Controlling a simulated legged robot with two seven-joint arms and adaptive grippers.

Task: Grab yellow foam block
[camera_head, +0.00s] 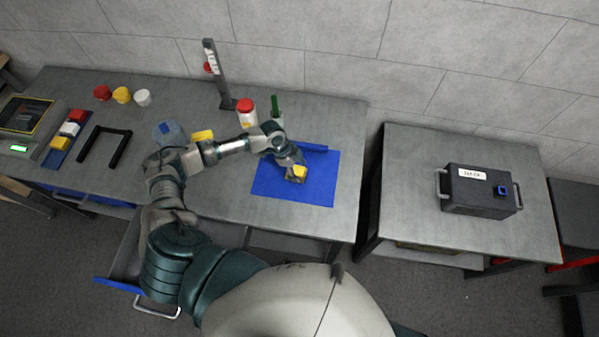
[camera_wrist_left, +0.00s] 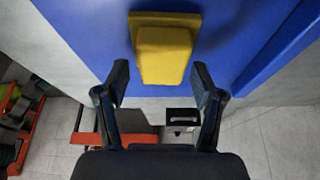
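The yellow foam block (camera_head: 300,171) is at the right part of the blue mat (camera_head: 270,185) in the head view, partly hidden by my left gripper (camera_head: 297,175). In the left wrist view the yellow block (camera_wrist_left: 163,52) lies over the blue mat (camera_wrist_left: 80,30), a wider yellow part showing at its far end. My left gripper (camera_wrist_left: 160,78) is open, its two fingertips on either side of the block's near end with gaps visible. I cannot tell how far above the mat the fingertips are. My right gripper is not in view.
Another yellow piece (camera_head: 202,135), a red-lidded white jar (camera_head: 247,112) and a green item (camera_head: 275,106) stand near my left arm. A dark post (camera_head: 219,80) rises at the back. A second table (camera_head: 410,160) at the right holds a black box (camera_head: 480,190).

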